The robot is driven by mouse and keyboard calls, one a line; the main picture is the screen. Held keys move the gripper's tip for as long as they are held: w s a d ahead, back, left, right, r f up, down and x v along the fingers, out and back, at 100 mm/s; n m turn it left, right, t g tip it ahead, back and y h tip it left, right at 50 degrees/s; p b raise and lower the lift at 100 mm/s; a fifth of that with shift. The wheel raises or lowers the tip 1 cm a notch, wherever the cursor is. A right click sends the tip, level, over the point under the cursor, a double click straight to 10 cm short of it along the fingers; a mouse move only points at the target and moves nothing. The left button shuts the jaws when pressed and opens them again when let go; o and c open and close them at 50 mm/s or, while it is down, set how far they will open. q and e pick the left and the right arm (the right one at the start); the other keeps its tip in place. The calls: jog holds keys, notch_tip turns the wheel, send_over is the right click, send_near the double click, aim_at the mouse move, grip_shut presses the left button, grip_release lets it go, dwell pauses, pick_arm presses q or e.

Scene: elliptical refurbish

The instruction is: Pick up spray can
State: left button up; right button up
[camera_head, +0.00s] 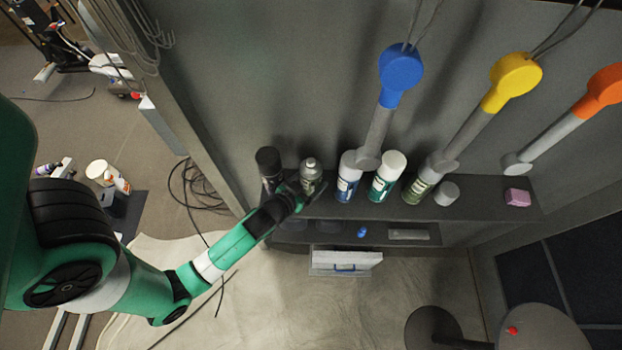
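Several spray cans stand upright on a dark shelf (480,207) against the grey wall. From the left they are a black-capped can (268,162), a grey-green can with a bare metal top (311,172), a white-and-blue can (348,182), a white-and-teal can (386,180) and a green-labelled can (418,186). My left gripper (297,187) reaches the shelf from the lower left, at the grey-green can's lower left side. Its dark fingers blend with the shelf, so I cannot tell whether they touch or hold the can. My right gripper is not in view.
A grey cap-like cylinder (447,192) and a pink block (517,197) sit farther right on the shelf. Blue (401,72), yellow (514,80) and orange (600,90) headed grey tools hang above. A lower shelf and a white box (345,263) are below.

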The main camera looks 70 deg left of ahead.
pick_arm(q)
jog(key=shift+c, duration=1.2)
jog(key=shift+r, duration=0.1)
jog(key=shift+r, duration=0.5)
notch_tip(320, 180, up, 3)
jog(key=shift+s+d+f+p, duration=0.1)
jog(key=shift+s+f+p, duration=0.05)
jog(key=shift+p, duration=0.15)
jog(key=s+r, duration=0.1)
jog(key=s+d+r, duration=0.1)
jog(key=r, duration=0.1)
jog(key=s+r+p, duration=0.1)
jog(key=s+r, duration=0.1)
jog(key=shift+d, duration=0.35)
jog(key=p, duration=0.1)
send_near(303, 172)
jog(key=shift+s+r, duration=0.5)
jog(key=shift+s, duration=0.9)
